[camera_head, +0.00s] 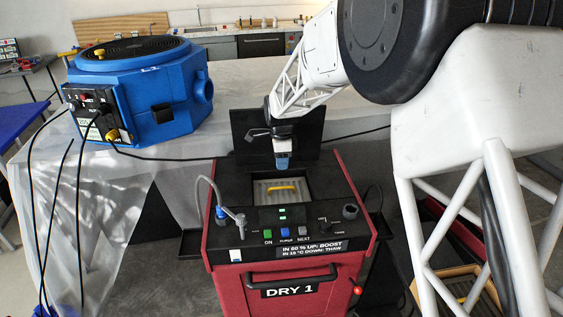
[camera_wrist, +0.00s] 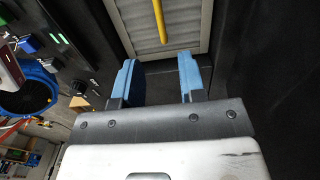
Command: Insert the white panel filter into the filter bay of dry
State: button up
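The red machine labelled DRY 1 (camera_head: 225,285) has a black top with a square filter bay. A pale ribbed panel with a yellow bar handle, which looks like the white panel filter (camera_head: 270,198), lies in the bay, its handle towards the rear. Whether it is fully seated I cannot tell. In the wrist view the ribbed panel (camera_wrist: 190,38) and yellow handle (camera_wrist: 160,20) are beyond the fingertips. My gripper (camera_head: 282,165) is above the rear of the bay, pointing down. Its blue fingers (camera_wrist: 158,75) are apart with nothing between them.
A black lid (camera_head: 240,125) stands upright behind the bay, close to my gripper. A grey hose (camera_head: 208,183) rises at the left of the top. A blue octagonal machine (camera_head: 150,100) stands on the sheeted table. A crate with a framed panel (camera_head: 462,285) is at lower right.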

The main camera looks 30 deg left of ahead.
jog(key=shift+d+r, duration=0.1)
dwell(0.7)
jog(key=s+d+r+n, duration=0.25)
jog(key=d+r, duration=0.35)
jog(key=d, duration=0.7)
jog(key=s+d+r+n+t, duration=0.1)
jog(key=s+d+r, duration=0.3)
jog(key=d, duration=0.8)
jog(key=s+d+r+n, duration=0.2)
jog(key=d+r, duration=0.5)
jog(key=d, duration=0.6)
jog(key=s+d+f+n+t, duration=0.1)
jog(key=s+d+n, duration=0.4)
jog(key=s+d, duration=1.7)
jog(key=s, duration=0.3)
jog(key=shift+s+d+f+t, duration=0.15)
jog(key=shift+s+f+t, duration=0.05)
jog(key=shift+s+t, duration=0.15)
